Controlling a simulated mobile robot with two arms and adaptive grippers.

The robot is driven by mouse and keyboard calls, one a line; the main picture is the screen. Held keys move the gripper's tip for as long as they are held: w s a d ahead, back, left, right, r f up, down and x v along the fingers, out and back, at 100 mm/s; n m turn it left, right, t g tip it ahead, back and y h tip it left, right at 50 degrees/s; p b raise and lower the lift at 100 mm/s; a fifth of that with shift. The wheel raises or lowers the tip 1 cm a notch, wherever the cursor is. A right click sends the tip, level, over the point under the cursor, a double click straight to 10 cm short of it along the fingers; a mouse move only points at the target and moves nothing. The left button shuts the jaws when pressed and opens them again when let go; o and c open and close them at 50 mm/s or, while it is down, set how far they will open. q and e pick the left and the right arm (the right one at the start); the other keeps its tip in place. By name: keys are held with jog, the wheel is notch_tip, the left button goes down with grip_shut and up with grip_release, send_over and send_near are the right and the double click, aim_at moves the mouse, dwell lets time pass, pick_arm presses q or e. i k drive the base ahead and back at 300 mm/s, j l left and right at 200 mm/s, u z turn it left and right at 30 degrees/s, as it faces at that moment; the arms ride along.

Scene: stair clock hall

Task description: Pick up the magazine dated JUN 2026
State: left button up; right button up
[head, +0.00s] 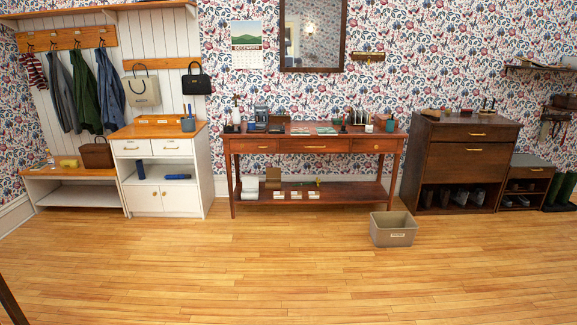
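No magazine can be made out for sure, and no date JUN 2026 is readable from here. Several small flat items (326,131) lie on top of the red-brown console table (310,172); they are too small to tell what they are. Small pale items with labels (296,195) stand on its lower shelf. A calendar (246,45) on the wall reads DECEMBER. Neither of my grippers is in view.
A grey bin (393,230) with a label stands on the floor before the table's right end. A white cabinet (160,175) and bench (70,174) stand left, a dark shoe cabinet (463,162) and low stool-like unit (527,182) right. The wooden floor in front is clear.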

aim_at(321, 131)
jog(key=i+l+z, duration=0.1)
jog(key=i+z, duration=0.35)
jog(key=i, duration=1.7)
jog(key=i+u, duration=0.1)
jog(key=i, duration=0.55)
jog(key=i+l, duration=0.15)
jog(key=i, duration=0.45)
jog(key=i+l+u, duration=0.15)
jog(key=i, duration=0.5)
jog(key=i+l, duration=0.1)
jog(key=i, duration=0.55)
jog(key=u, duration=0.05)
